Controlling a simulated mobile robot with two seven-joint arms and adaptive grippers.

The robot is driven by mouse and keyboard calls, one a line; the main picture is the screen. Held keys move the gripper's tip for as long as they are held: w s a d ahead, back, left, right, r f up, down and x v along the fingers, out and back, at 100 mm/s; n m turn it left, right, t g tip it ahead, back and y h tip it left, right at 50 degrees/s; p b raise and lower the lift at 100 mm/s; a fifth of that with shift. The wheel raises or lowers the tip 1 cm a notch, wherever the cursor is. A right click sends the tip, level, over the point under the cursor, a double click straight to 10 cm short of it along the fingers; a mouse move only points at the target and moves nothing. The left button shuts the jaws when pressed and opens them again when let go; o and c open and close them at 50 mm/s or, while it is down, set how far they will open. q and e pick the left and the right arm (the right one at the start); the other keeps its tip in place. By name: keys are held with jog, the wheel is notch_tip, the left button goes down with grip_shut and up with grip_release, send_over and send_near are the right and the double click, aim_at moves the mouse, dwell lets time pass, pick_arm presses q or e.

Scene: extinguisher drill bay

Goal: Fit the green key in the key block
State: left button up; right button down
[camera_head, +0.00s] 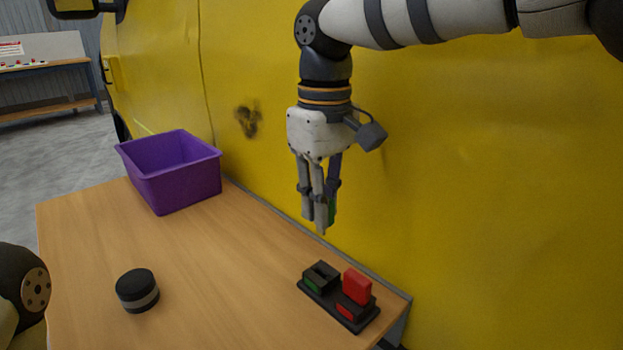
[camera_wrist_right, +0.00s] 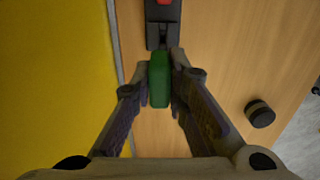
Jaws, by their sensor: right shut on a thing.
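My right gripper (camera_head: 322,228) hangs pointing down above the table, behind and above the key block (camera_head: 338,312). It is shut on the green key (camera_wrist_right: 159,80), which shows between the fingertips in the right wrist view; in the head view only a green sliver (camera_head: 332,212) shows behind the fingers. The black key block lies near the table's right end. Its green-marked socket (camera_head: 321,273) has an open slot. A red key (camera_head: 357,285) stands in the red-marked socket beside it. In the wrist view the block (camera_wrist_right: 156,38) lies just beyond the key. The left gripper is out of view.
A purple bin (camera_head: 172,175) stands at the table's far left. A black and grey round puck (camera_head: 137,290) sits at the front left of the table (camera_head: 225,270). A yellow vehicle side (camera_head: 480,180) rises directly behind the table. The middle of the tabletop is clear.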

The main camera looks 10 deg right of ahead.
aim_at(323, 234)
jog(key=shift+r, duration=0.2)
jog(key=shift+s+f, duration=0.15)
jog(key=shift+s, duration=0.1)
jog(key=shift+s+f+b, duration=0.15)
jog(key=shift+f+b, duration=0.2)
jog(key=shift+f, duration=0.95)
jog(key=shift+s+f+b, duration=0.1)
jog(key=shift+f+b, duration=0.2)
jog(key=shift+f, duration=1)
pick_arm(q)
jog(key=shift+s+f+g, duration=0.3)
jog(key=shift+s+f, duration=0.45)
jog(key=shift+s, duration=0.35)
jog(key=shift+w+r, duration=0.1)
pick_arm(e)
jog(key=shift+r, duration=0.1)
pick_arm(q)
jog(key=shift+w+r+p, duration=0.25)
jog(key=shift+p, duration=0.05)
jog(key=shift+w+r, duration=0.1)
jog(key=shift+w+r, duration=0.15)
